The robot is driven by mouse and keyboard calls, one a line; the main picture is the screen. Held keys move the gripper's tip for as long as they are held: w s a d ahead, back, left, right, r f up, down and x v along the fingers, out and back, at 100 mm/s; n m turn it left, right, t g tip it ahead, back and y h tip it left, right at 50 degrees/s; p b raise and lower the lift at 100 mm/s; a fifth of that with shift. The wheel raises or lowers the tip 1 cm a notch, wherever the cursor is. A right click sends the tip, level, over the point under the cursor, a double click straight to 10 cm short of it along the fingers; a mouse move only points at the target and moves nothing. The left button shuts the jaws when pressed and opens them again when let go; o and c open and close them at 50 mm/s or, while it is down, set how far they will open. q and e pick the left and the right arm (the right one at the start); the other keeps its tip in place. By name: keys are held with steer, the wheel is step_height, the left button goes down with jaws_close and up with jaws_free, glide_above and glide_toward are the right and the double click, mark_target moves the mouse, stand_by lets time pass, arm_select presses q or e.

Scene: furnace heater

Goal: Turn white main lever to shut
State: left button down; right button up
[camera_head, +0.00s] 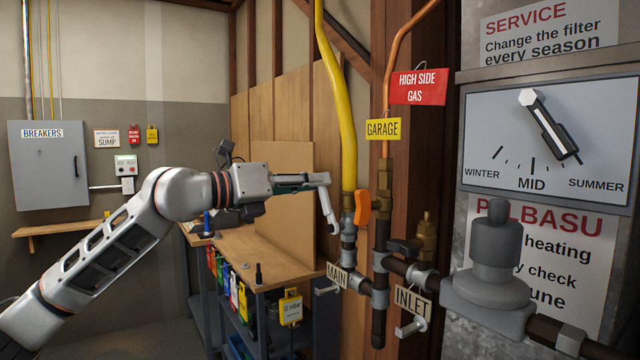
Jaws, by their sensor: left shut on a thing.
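The white main lever (329,212) is at the lower end of the yellow pipe, above the MAIN tag (338,275). Its long part stands near upright, its top tilted to the left, and its lower end is at the pipe fitting. My left gripper (308,181) comes in from the left and is shut on the lever's upper end. The dark fingers are small in the view, and their exact contact is hard to see. My right gripper is not in view.
An orange handle (362,207) is close to the right of the white lever. A black valve handle (403,247) and a grey regulator (494,265) are farther right. A workbench (240,245) stands behind and below my left arm.

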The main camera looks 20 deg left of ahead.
arm_select(q)
steer(key=w+a+f+n+p, duration=0.3)
steer(key=f+n+p, duration=0.5)
steer(key=n, duration=0.5)
steer(key=shift+w+a+f+p, duration=0.2)
steer(key=shift+a+f+p, duration=0.2)
steer(key=shift+a, duration=0.3)
steer(key=shift+f, duration=0.1)
steer(key=c, duration=2)
jaws_free()
